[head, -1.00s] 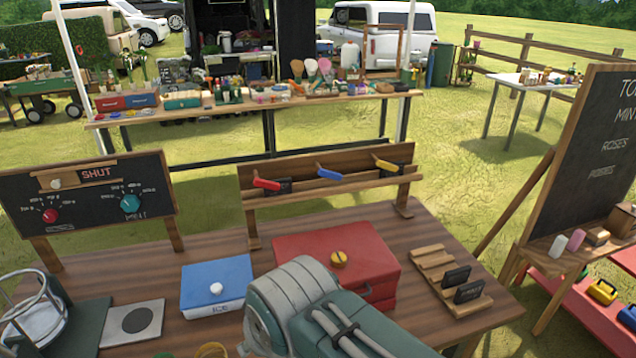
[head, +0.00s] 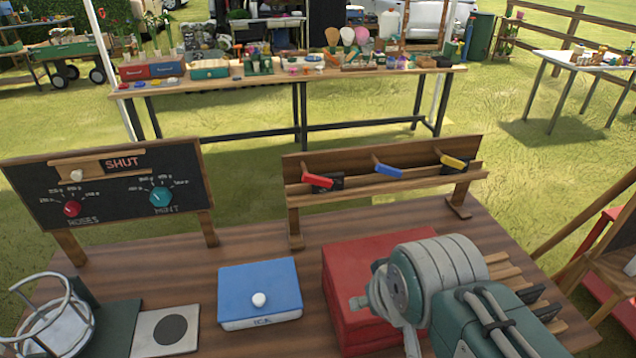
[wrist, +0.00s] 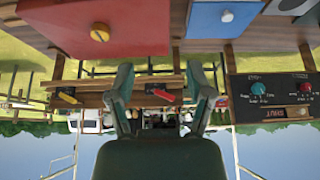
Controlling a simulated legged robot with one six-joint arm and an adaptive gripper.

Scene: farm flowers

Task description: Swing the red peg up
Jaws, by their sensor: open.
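The red peg (head: 318,181) is the left one of three pegs on a wooden rack and slopes down to the right, beside a dark bracket. The blue peg (head: 388,171) is in the middle and the yellow peg (head: 453,161) on the right, at similar slants. The wrist view is upside down. There my gripper (wrist: 160,74) is open and empty, its two fingers wide apart. The red peg (wrist: 164,95) shows between the fingers, beyond them and apart from them. The blue peg is not clear there; the yellow peg (wrist: 68,98) shows at left.
The wooden rack (head: 294,215) stands at the table's back edge. A red box (head: 345,262) and a blue box (head: 260,285) lie in front of it. A dial board (head: 110,160) reading SHUT stands left. A wire-ringed container (head: 50,318) is at front left.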

